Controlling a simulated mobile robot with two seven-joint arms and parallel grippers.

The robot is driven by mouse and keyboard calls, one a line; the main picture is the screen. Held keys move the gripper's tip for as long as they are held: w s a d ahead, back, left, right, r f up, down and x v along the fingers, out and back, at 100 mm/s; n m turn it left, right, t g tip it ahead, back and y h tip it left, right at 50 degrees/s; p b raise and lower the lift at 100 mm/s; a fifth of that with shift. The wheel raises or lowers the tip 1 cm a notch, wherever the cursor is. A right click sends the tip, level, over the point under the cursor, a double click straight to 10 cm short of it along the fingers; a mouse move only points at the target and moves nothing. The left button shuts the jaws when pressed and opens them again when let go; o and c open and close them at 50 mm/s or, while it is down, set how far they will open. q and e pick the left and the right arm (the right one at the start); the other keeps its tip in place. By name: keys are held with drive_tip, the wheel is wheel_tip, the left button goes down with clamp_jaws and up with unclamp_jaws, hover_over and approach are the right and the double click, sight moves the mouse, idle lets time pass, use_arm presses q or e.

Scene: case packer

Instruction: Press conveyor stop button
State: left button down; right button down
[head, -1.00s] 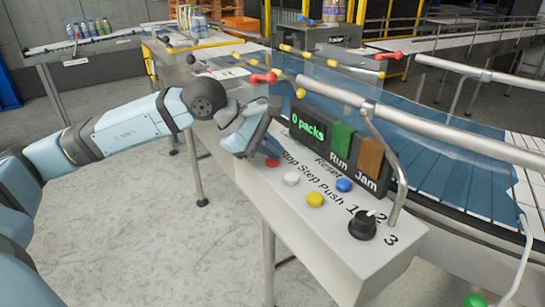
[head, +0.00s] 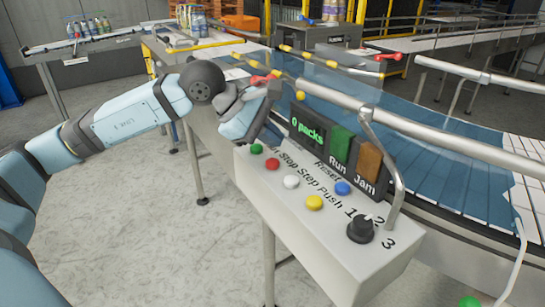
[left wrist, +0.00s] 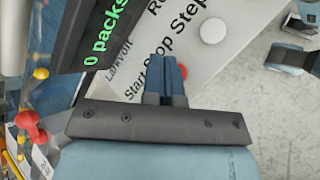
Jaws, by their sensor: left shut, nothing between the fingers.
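The red stop button (head: 272,164) sits on the sloped white control panel (head: 290,235), between a green start button (head: 257,149) and a white step button (head: 291,181). My left gripper (head: 266,128) is above the panel's far left end, apart from the buttons in the head view. In the left wrist view its two fingers (left wrist: 166,78) are shut together with nothing between them. There the red button (left wrist: 184,72) shows only as a sliver beside the fingers, and the green button is hidden.
A yellow button (head: 315,202), a blue button (head: 343,187) and a black knob (head: 361,229) are also on the panel. Behind them stands a display (head: 308,131) reading "0 packs", with Run and Jam panels. A bent metal rail (head: 397,175) rises at the right.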

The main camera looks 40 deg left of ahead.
sight(271, 162)
use_arm(q)
drive_tip(key=shift+r+p, duration=0.65)
drive_tip(key=shift+r, duration=0.9)
